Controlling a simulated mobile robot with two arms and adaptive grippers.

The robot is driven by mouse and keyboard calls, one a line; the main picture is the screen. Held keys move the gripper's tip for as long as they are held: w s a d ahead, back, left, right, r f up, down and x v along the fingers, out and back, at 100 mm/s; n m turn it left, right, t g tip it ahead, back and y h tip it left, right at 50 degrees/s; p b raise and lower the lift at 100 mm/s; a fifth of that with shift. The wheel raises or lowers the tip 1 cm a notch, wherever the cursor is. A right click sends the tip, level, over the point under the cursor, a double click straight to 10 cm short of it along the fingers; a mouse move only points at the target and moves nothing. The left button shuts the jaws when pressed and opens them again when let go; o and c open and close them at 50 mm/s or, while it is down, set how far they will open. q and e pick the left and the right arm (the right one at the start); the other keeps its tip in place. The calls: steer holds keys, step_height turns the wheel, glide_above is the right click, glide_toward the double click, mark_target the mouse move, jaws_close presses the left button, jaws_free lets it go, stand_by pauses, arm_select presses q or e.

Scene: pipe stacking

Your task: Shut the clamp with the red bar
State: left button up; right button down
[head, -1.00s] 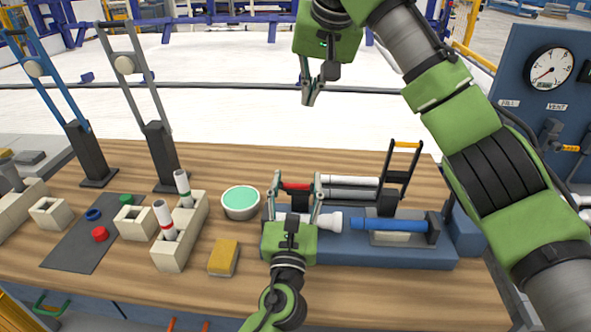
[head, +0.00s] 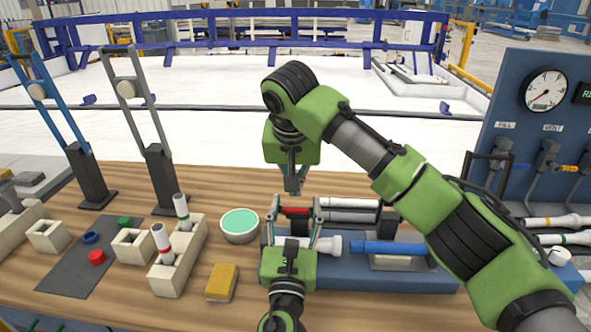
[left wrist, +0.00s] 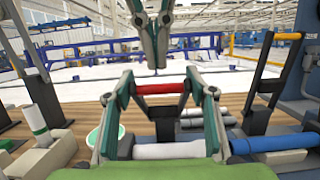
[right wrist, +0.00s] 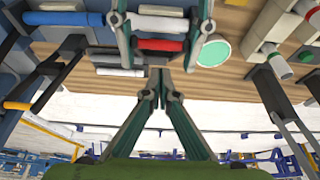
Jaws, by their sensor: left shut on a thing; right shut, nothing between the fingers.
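The clamp's red bar (head: 295,211) spans two dark arms above the near row of the blue fixture (head: 340,278). My left gripper (head: 292,207) is shut across the bar, one finger at each end; this shows clearly in the left wrist view, with the red bar (left wrist: 160,88) between its tips. A white pipe (head: 328,246) lies in the fixture below, partly hidden by my left gripper. My right gripper (head: 293,190) is shut and empty, pointing down just above and behind the red bar. The right wrist view also shows the red bar (right wrist: 160,45) beyond its fingertips (right wrist: 158,72).
A blue pipe (head: 385,248) lies right of the white one. A yellow-bar clamp (left wrist: 284,36) stands upright to the right. A green-topped bowl (head: 239,222), a yellow sponge (head: 221,282) and a pipe holder (head: 180,262) stand left of the fixture. My right arm crosses over the fixture's right end.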

mark_target(295, 209)
arm_select(q)
steer(key=shift+f, duration=0.1)
arm_select(e)
steer(key=shift+s+f, duration=0.6)
steer(key=shift+s, duration=0.2)
arm_select(q)
steer(key=shift+o, duration=0.2)
steer(key=shift+a, duration=0.1)
steer(key=shift+c, duration=0.2)
arm_select(e)
steer(key=shift+s+f, duration=0.9)
steer(key=shift+s, duration=0.05)
arm_select(q)
steer(key=shift+w+r, duration=0.1)
steer(key=shift+r, duration=0.1)
steer(key=o, duration=1.3)
steer(key=shift+o, duration=0.7)
steer(key=shift+f, duration=0.1)
arm_select(e)
steer(key=shift+w, duration=0.2)
steer(key=shift+r+t, duration=0.1)
steer(key=shift+t, duration=0.2)
